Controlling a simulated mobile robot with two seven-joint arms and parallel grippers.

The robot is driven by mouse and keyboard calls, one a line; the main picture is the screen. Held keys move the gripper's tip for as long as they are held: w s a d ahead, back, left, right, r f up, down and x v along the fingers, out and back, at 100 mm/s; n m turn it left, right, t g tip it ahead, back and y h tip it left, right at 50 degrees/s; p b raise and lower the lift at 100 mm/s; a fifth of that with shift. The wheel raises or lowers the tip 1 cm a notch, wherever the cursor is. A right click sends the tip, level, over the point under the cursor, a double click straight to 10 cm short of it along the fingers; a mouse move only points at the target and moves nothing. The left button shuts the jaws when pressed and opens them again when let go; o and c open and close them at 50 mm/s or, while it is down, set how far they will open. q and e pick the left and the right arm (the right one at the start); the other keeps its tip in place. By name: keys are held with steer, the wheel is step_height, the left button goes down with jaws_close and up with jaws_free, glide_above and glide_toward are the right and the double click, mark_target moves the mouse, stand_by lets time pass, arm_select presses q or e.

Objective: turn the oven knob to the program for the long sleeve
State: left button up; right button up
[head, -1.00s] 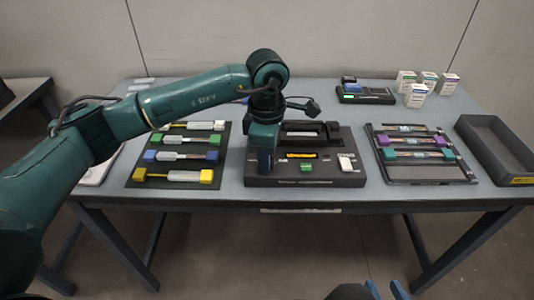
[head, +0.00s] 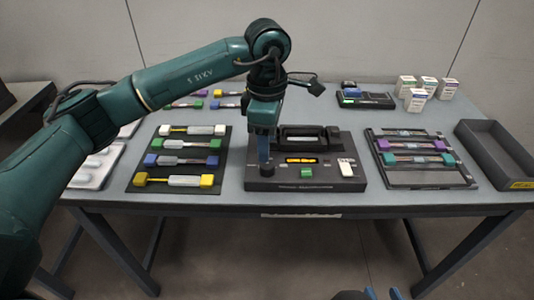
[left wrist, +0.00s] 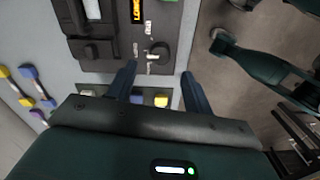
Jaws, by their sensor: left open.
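The dark machine (head: 318,184) with the oven stands at the table's middle. Its small display (head: 301,160) is lit yellow and appears to read LONG in the left wrist view (left wrist: 137,12). The knob (left wrist: 157,53) is a dark round dial with small labels around it, which are too small to read. My left gripper (head: 266,170) is over the machine's front left. In the left wrist view its two fingers (left wrist: 158,76) are apart, with the knob beyond their tips. I cannot tell whether they touch it.
A green button (head: 306,173) and a white piece (head: 346,168) are on the machine. A mat (head: 128,174) with several coloured-end sleeves lies left, a holder (head: 419,173) right. An empty tray (head: 499,160) is far right; small boxes (head: 427,87) stand behind.

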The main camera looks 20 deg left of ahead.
mark_target(267, 165)
arm_select(q)
step_height(267, 165, up, 8)
steer(key=shift+f, duration=0.25)
